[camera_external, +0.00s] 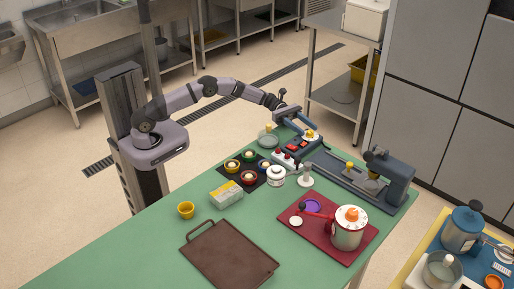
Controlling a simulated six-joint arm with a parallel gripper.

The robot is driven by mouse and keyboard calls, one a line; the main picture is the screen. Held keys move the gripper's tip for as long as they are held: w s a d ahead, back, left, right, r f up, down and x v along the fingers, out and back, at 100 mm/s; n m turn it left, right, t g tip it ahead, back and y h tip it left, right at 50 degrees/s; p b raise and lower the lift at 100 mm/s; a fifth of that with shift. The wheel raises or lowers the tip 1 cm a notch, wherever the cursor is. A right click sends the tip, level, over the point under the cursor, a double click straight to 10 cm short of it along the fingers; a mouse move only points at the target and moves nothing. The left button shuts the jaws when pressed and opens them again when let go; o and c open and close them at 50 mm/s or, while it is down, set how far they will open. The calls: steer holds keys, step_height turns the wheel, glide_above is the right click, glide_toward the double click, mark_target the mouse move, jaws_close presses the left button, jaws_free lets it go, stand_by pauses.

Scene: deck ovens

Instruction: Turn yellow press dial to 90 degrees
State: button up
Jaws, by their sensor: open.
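A switch box with red buttons (286,160), colored bowls on a dark mat (240,181), a white jar (276,177) and a white stand (305,178) crowd nearby. A red board (363,240) carries a white pot (347,231). A brown tray (228,256) lies in front.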

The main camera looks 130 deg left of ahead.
mark_target(310, 131)
steer(key=shift+x, duration=1.7)
steer(key=shift+c, duration=0.3)
steer(key=c, duration=1)
steer(key=shift+o, duration=0.2)
steer(key=shift+w+a+r+m+h+b, duration=0.1)
steer(key=shift+a+m+h+b, duration=0.15)
steer(key=shift+h+b, duration=0.35)
steer(key=shift+d+m+g+h+b, duration=0.1)
steer(key=shift+m+g+h+b, duration=0.2)
steer(key=shift+m+b, duration=0.25)
